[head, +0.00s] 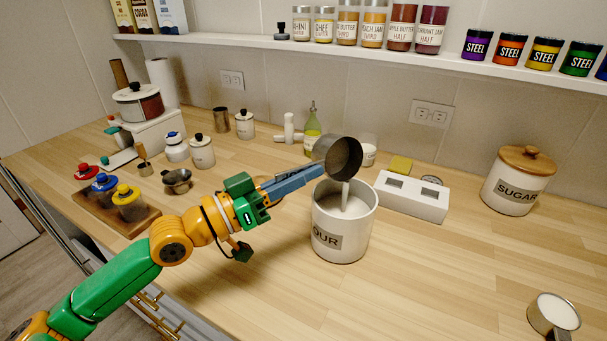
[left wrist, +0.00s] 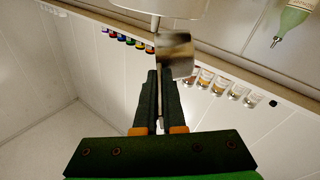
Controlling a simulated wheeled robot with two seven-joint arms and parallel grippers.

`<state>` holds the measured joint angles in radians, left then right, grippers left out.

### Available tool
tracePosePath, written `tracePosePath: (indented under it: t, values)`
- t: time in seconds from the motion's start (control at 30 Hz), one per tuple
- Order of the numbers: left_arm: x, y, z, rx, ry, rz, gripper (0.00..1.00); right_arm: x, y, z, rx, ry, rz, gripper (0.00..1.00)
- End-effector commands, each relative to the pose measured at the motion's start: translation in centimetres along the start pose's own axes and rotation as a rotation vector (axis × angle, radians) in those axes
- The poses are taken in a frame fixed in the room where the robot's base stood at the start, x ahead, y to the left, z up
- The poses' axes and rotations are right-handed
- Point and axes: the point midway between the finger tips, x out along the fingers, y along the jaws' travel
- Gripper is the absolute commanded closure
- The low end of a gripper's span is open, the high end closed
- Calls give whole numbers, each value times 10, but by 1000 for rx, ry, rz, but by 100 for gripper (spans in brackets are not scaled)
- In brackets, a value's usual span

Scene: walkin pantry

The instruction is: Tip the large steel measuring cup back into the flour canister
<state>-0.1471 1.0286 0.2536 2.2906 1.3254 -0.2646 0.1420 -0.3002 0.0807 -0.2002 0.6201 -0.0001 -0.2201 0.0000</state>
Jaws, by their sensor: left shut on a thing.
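The large steel measuring cup (head: 345,156) is tipped on its side above the flour canister (head: 340,238), whose label is partly readable as "OUR". A thin white stream runs from the cup down into the open canister, which has pale contents. My left gripper (head: 318,172) is shut on the cup's handle, just left of and above the canister's rim. In the left wrist view the gripper's fingers (left wrist: 158,105) close on the thin handle, with the cup (left wrist: 176,55) beyond them and the white canister (left wrist: 170,6) at the top edge. My right gripper is not in view.
Another steel cup with white contents (head: 554,312) stands at the lower right. A white block (head: 412,196) is just right of the canister, and a sugar canister (head: 515,182) stands farther right. Shakers on a wooden board (head: 125,222) are at left. The counter in front is clear.

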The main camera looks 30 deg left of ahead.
Motion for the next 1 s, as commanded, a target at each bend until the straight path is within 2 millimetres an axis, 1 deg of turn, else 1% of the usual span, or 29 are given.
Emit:
tracePosePath:
  t: [0.13, 0.5, 0.9, 1.0]
  values:
    - [0, 1, 3, 43, 0, 7, 100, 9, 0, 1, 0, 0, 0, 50]
    - [-1, 5, 5, 179, 1, 26, 100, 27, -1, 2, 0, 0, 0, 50]
    - [0, 6, 3, 207, 0, 30, 100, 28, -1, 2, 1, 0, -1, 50]
    - [-1, 7, 5, 229, 0, 33, 100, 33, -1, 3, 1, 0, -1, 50]
